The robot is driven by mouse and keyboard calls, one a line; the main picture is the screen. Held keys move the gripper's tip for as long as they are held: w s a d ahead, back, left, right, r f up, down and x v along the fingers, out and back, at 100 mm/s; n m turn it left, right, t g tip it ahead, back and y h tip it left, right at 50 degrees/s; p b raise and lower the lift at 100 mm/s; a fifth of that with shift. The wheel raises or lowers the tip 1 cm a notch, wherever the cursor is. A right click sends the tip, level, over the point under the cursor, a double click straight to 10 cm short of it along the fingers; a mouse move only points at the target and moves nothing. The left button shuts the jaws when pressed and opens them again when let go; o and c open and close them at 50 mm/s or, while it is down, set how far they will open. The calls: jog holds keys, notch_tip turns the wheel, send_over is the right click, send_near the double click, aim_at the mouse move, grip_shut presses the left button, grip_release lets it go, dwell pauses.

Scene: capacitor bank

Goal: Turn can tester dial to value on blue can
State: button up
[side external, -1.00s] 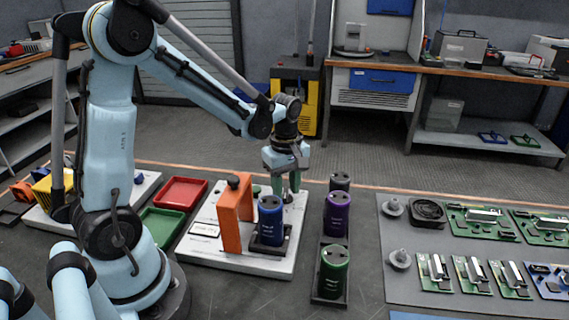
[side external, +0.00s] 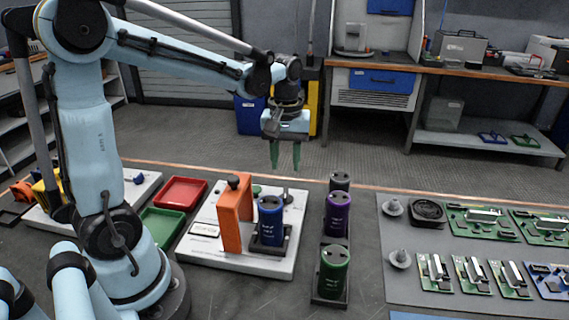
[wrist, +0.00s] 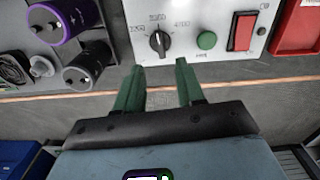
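The blue can (side external: 270,220) stands upright in a holder on the white tester (side external: 222,262), beside an orange upright bracket (side external: 232,214). Its printed value is too small to read. The black tester dial (wrist: 159,42) shows in the wrist view on the white panel, with labels around it. A green button (wrist: 206,40) and a red rocker switch (wrist: 242,32) sit right of it there. My gripper (side external: 284,170) is open and empty in the air above the tester's far edge, fingers pointing down. In the wrist view its green fingers (wrist: 160,85) are apart, just short of the dial.
A purple can (side external: 338,214), a green can (side external: 333,272) and a dark can (side external: 340,181) stand in a row right of the tester. A red tray (side external: 180,193) and a green tray (side external: 162,225) lie left. Circuit boards (side external: 475,275) lie on a grey mat at right.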

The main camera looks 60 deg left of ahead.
aim_at(286, 192)
notch_tip(286, 192, down, 8)
jog(key=shift+f, duration=0.1)
dwell(0.4)
jog(key=shift+c, duration=0.3)
